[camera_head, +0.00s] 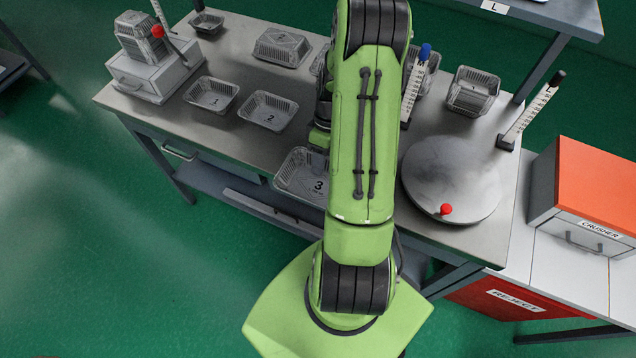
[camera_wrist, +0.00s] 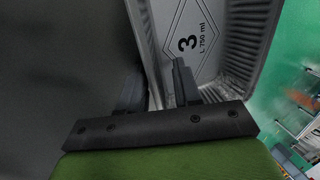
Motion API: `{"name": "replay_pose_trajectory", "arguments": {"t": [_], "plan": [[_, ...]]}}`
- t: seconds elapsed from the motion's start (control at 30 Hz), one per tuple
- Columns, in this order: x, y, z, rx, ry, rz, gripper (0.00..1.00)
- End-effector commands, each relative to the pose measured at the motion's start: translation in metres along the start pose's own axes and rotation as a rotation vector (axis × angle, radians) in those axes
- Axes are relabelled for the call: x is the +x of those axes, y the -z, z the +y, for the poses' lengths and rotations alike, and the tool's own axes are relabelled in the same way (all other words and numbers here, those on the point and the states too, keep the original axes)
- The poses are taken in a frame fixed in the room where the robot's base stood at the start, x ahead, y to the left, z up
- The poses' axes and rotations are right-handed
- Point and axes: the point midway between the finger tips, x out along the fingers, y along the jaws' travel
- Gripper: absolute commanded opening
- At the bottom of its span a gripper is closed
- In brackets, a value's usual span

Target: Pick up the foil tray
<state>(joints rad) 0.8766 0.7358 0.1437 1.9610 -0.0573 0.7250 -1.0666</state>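The foil tray marked 3 (camera_head: 290,181) sits at the front edge of the metal bench, partly hidden behind my green arm in the head view. In the wrist view the same tray (camera_wrist: 240,50) fills the upper right, its floor printed "3 L-750 ml". My gripper (camera_wrist: 156,80) is open over the tray's left wall. One dark finger is inside the tray and the other appears outside it. I cannot tell whether either finger touches the wall. In the head view the fingers are hidden by my arm.
Foil trays marked 1 (camera_head: 211,94) and 2 (camera_head: 268,111) lie to the left. An upturned tray (camera_head: 282,46) is behind them. A round metal plate (camera_head: 452,178) with a red knob and a marked post (camera_head: 528,115) stand right. The orange-topped crusher (camera_head: 592,185) is beyond the bench.

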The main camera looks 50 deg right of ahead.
Motion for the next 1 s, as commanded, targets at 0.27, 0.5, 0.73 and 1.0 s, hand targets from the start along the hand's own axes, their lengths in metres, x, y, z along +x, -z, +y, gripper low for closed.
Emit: {"name": "replay_pose_trajectory", "arguments": {"t": [0.27, 0.5, 0.73, 1.0], "plan": [[-0.001, 0.000, 0.000, 0.000, 0.001, 0.000, 0.05], [-0.001, 0.000, 0.000, 0.001, 0.001, -0.001, 0.00], [-0.009, 0.000, -0.002, 0.001, -0.001, 0.000, 0.00], [-0.073, 0.000, -0.022, 0.000, -0.004, 0.001, 0.00]]}}
